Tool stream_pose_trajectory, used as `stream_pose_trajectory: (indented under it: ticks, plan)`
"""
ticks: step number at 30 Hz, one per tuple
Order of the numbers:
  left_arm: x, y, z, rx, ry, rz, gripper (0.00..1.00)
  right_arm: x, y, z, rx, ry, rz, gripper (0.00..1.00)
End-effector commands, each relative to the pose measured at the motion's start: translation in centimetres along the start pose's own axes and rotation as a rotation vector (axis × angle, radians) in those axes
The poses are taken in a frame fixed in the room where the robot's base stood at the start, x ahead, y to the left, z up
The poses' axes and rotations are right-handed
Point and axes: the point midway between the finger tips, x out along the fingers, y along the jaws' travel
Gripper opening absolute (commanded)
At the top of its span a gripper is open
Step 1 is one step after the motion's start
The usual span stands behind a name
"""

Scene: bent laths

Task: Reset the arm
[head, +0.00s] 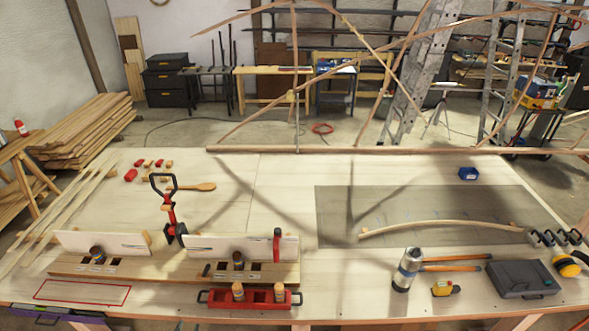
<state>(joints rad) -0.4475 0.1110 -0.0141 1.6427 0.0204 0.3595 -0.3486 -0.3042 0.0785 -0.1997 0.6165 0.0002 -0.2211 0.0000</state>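I cannot make out either of my grippers or arms in the head view. The large pale workbench (270,230) fills the lower part of the picture. A bent lath (440,226) lies on the grey mat (340,208) at the right, bowed upward in the middle.
Two board-backed fixtures (70,268) and a red tray (268,306) line the front. A red-and-black tool (171,215) stands behind them. A metal canister (407,268) and a dark case (524,281) stand front right. A lath frame (400,151) spans the back. The bench's middle is clear.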

Motion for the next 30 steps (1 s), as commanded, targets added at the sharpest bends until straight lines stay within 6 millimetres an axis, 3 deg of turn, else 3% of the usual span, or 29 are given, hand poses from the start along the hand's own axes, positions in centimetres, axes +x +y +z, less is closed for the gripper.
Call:
stream_pose_trajectory:
  ticks: [3, 8, 17, 23, 26, 30]
  plan:
    - [-0.1, 0.2, 0.6, -0.003, -0.009, 0.002, 0.32, 0.2, 0.1, -1.5, -0.003, 0.021, 0.001, 0.4]
    - [-0.6, 1.4, 3.1, -0.018, -0.055, 0.019, 0.32, 0.7, 0.1, -0.9, -0.002, 0.014, 0.002, 0.4]
    - [-1.8, 5.2, 9.6, -0.055, -0.174, 0.076, 0.32, 2.2, 0.2, -0.9, -0.004, 0.014, 0.003, 0.4]
    - [-3.8, 9.5, 16.4, -0.091, -0.303, 0.138, 0.32, 3.8, 0.1, -0.1, -0.003, 0.005, 0.002, 0.4]
    - [-5.8, 12.5, 21.3, -0.115, -0.403, 0.181, 0.32, 5.0, 0.1, 0.1, -0.003, 0.004, 0.002, 0.4]
    - [-10.2, 17.4, 29.3, -0.151, -0.58, 0.253, 0.32, 7.0, 0.0, 0.4, -0.003, 0.002, 0.002, 0.4]
